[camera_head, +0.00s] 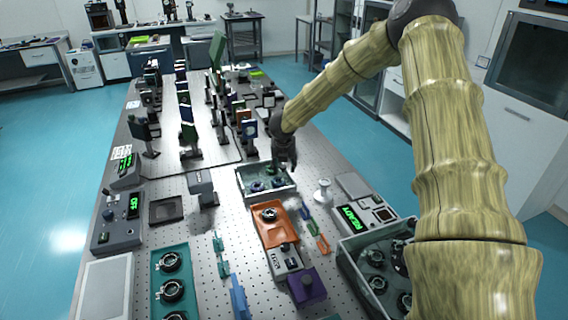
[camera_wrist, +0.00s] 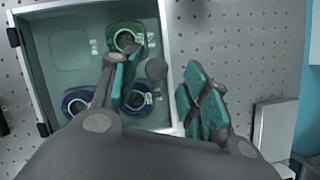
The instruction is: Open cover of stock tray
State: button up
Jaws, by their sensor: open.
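The stock tray appears to be the pale-rimmed box (camera_head: 248,197) on the perforated table, below my gripper (camera_head: 284,158). In the wrist view its light rim (camera_wrist: 168,22) surrounds a teal interior with several round mounted parts, green and blue. A see-through cover seems to lie over it, with a small round grey knob (camera_wrist: 156,69). My gripper (camera_wrist: 162,62) is open, with teal-padded fingers on either side of the knob in the picture. No contact with the knob shows; the height between them is hard to tell. The left finger hides part of the tray.
An orange tray (camera_head: 268,233) stands just in front of the box. A white post (camera_head: 323,192) and a device with a green display (camera_head: 352,218) stand to the right. Optical mounts crowd the table behind. A larger bin (camera_head: 345,262) is at front right.

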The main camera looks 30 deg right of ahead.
jog(key=shift+w+f, duration=0.5)
jog(key=shift+f, duration=0.05)
jog(key=shift+s+r, duration=0.3)
jog(key=shift+c, duration=0.3)
jog(key=c, duration=0.3)
grip_shut()
jog(key=shift+w+r, duration=0.1)
